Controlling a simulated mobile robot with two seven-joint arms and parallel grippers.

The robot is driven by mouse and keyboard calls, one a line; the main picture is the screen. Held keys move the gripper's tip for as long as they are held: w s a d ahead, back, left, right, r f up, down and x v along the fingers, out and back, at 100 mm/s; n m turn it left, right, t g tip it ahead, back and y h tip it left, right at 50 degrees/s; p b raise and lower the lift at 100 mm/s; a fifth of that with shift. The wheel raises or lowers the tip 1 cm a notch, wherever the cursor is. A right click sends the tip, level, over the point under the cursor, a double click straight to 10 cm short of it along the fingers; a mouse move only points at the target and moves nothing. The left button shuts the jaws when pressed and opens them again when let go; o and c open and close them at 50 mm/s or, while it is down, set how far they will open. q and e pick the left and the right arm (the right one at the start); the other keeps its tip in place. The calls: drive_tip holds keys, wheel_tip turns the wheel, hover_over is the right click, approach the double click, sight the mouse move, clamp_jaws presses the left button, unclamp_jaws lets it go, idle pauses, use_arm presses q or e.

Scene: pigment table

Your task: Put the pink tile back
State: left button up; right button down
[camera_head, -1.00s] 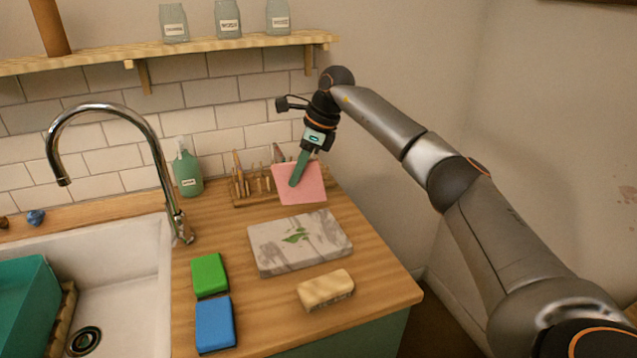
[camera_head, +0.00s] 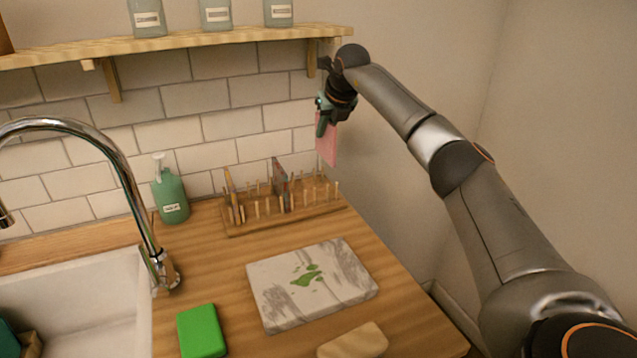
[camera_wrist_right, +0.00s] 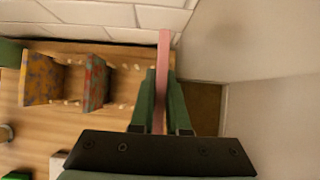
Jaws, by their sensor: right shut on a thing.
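My right gripper (camera_head: 328,112) is shut on the pink tile (camera_head: 327,142) and holds it upright in the air, above the right end of the wooden peg rack (camera_head: 240,230). In the right wrist view the pink tile (camera_wrist_right: 164,60) shows edge-on between the green fingers of the right gripper (camera_wrist_right: 160,100). The rack stands against the tiled wall and has several upright pegs. Two patterned tiles stand in it toward the left, an orange and blue one (camera_wrist_right: 42,80) and a red and green one (camera_wrist_right: 95,82). The rack's right part holds no tile. My left gripper is out of view.
A marbled slab (camera_head: 350,266) with a green smear lies in front of the rack. A green block (camera_head: 201,332) and a tan sponge-like block (camera_head: 354,342) lie nearer. A green pump bottle (camera_head: 170,192) stands left of the rack. The shelf (camera_head: 200,42) overhangs behind; a wall is at right.

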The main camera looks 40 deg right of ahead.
sight(334, 145)
wheel_tip(334, 145, down, 10)
drive_tip(key=shift+s+r+b, duration=0.15)
drive_tip(key=shift+r+b, duration=0.05)
drive_tip(key=shift+b, duration=0.1)
drive_tip(key=shift+f, duration=0.15)
drive_tip(key=c, duration=0.9)
unclamp_jaws()
drive_tip(key=shift+s+r, duration=0.1)
drive_tip(key=shift+r, duration=0.3)
drive_tip(key=v, duration=1.1)
drive_tip(key=shift+s+a+r, duration=0.15)
drive_tip(key=shift+s, duration=0.1)
